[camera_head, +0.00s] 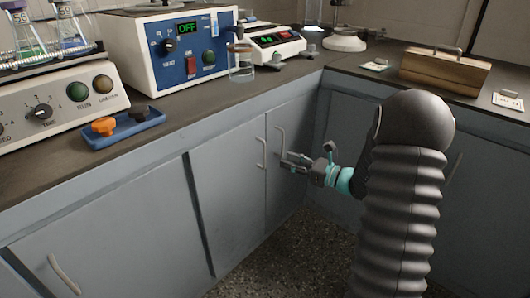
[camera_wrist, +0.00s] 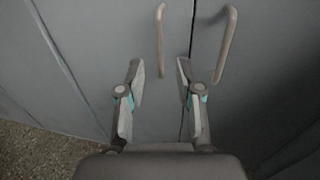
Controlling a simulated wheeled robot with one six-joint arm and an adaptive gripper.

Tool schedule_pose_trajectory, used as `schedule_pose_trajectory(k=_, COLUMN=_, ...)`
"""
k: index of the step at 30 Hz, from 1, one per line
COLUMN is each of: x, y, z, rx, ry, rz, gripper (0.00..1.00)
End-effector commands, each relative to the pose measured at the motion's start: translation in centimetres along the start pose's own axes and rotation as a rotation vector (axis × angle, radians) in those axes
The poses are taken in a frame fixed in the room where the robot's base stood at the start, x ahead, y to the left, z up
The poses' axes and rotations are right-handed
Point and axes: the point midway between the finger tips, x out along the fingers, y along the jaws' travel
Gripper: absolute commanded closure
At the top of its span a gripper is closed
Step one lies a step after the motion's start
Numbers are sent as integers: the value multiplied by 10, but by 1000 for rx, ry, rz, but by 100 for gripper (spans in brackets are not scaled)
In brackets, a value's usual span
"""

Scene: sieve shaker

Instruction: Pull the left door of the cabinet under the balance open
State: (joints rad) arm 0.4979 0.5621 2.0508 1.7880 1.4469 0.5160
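The cabinet's left door (camera_head: 228,180) is grey and looks closed, with an upright bar handle (camera_head: 261,153) near its right edge. The right door (camera_head: 292,115) beside it has its own bar handle (camera_head: 281,140) and looks closed too. My gripper (camera_head: 287,160) is open and empty in front of the doors. In the wrist view the left door's handle (camera_wrist: 159,40) shows between and beyond the two fingertips (camera_wrist: 160,66). The right door's handle (camera_wrist: 227,45) lies outside the right finger. I see no finger touching a handle. The balance (camera_head: 275,40) with red digits stands on the counter above.
A blue-fronted device reading OFF (camera_head: 170,45), a glass beaker (camera_head: 242,65) and a blue tray with knobs (camera_head: 123,127) stand on the counter. Another cabinet run (camera_head: 345,115) meets this one at the corner, close to my arm. Speckled floor (camera_head: 285,262) lies clear below.

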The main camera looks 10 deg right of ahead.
Motion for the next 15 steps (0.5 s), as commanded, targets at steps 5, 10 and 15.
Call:
schedule_pose_trajectory(k=5, x=36, y=1, z=0, rx=-1, ry=1, rz=4, gripper=64)
schedule_pose_trajectory(k=10, x=65, y=2, z=0, rx=-1, ry=2, rz=4, gripper=64)
schedule_pose_trajectory(k=15, x=86, y=1, z=0, rx=-1, ry=1, rz=4, gripper=64)
